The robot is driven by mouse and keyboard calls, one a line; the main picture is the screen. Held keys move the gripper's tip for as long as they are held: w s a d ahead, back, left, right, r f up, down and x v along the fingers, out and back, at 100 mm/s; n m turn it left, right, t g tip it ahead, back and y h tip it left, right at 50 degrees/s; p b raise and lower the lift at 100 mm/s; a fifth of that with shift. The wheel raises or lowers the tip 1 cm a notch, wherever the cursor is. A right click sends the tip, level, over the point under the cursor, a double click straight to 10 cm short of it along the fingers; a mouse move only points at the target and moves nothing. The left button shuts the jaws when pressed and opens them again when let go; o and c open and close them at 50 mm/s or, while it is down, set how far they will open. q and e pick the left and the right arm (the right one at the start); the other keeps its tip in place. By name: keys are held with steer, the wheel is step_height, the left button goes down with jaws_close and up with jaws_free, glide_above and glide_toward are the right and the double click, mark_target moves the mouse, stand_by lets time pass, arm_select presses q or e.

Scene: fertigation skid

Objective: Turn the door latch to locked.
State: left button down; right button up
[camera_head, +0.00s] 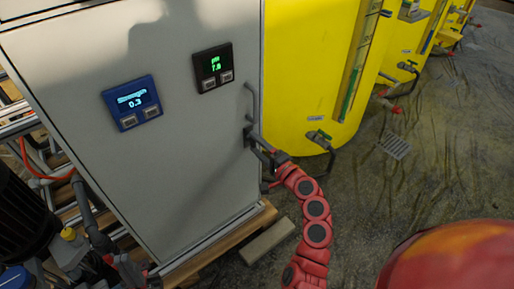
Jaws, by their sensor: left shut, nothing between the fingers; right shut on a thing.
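The door latch (249,134) is a small dark part on the right edge of the grey cabinet door (180,150), below a grey bar handle (252,101). My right gripper (262,150), on the red arm, is at the latch and shut on it. The gripper partly hides the latch, and its exact angle is too small to tell. My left gripper (128,272) is low at the left, in front of the cabinet's bottom edge, shut and empty, apart from the latch.
A blue display (133,102) and a black display (213,67) are on the door. Yellow tanks (310,75) with valves stand to the right. The cabinet rests on a wooden pallet (225,243). Hoses and a black drum-like thing (22,215) crowd the left. Floor at right is mostly clear.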

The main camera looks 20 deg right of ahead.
stand_by(0.4)
steer(key=o, duration=1.4)
steer(key=p+v, duration=0.1)
steer(key=v, duration=1.6)
steer(key=shift+s, duration=0.2)
